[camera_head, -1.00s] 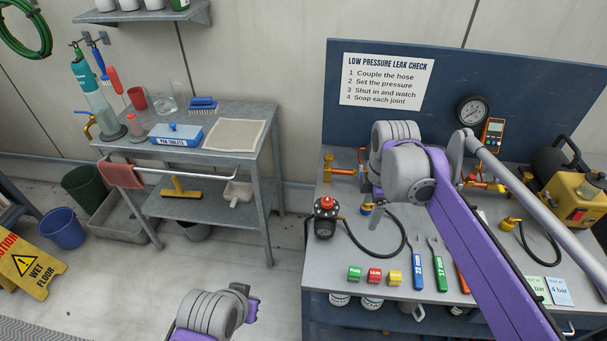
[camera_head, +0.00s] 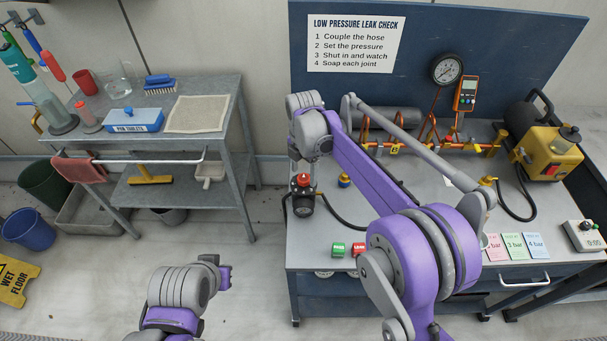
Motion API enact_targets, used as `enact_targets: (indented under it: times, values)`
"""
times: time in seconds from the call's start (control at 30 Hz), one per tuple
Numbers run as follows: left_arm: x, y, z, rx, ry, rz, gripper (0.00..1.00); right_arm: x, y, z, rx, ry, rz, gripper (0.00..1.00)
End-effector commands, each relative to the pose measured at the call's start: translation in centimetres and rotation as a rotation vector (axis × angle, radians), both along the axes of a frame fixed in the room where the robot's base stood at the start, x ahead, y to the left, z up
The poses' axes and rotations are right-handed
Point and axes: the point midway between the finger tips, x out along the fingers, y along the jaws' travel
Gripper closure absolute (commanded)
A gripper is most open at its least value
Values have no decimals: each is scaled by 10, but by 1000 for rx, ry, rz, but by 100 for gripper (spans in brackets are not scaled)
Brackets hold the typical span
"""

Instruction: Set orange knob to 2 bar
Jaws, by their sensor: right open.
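The orange-red knob (camera_head: 303,179) sits on top of a dark regulator (camera_head: 303,204) at the left side of the bench. A small round dial shows on the regulator's front; its reading is too small to tell. My right gripper (camera_head: 303,159) is open, just above the knob, with its jaws small and partly hidden by my wrist. Whether it touches the knob I cannot tell. The large round gauge (camera_head: 446,69) stands at the back of the bench; its needle is too small to read. My left arm shows at the bottom, but its gripper is not visible.
Behind the bench (camera_head: 345,262), a blue panel carries a leak check sign (camera_head: 353,43). A black hose runs from the regulator. My right arm hides mid-bench. Bar cards (camera_head: 514,246) and a yellow pump (camera_head: 548,152) are at right. A grey trolley (camera_head: 222,118) stands left.

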Motion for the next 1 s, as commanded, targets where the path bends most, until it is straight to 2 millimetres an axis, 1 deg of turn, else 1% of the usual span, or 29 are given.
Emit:
enact_targets:
  times: [0.03, 0.17, 0.47, 0.6, 0.87, 0.9, 1.0]
  values:
    - [0, 0, 0, 0, 0, 0, 100, 0, 0, -6, 0, 0, 0, 21]
    - [0, 0, 0, 0, 0, 0, 100, 0, 0, -14, 0, 0, 0, 21]
    - [0, 0, 0, 0, 0, 0, 100, 0, 0, -16, 0, 0, -1, 21]
    - [0, 0, 0, 0, 0, 0, 100, 0, 0, -16, 0, 0, -1, 46]
    - [0, 0, 0, 0, 0, 0, 100, 0, 0, -16, 0, 0, -1, 93]
    - [0, 0, 0, 0, 0, 0, 100, 0, 0, -16, 0, 0, -1, 100]
    - [0, 0, 0, 0, 0, 0, 100, 0, 0, -16, 0, 0, -1, 100]
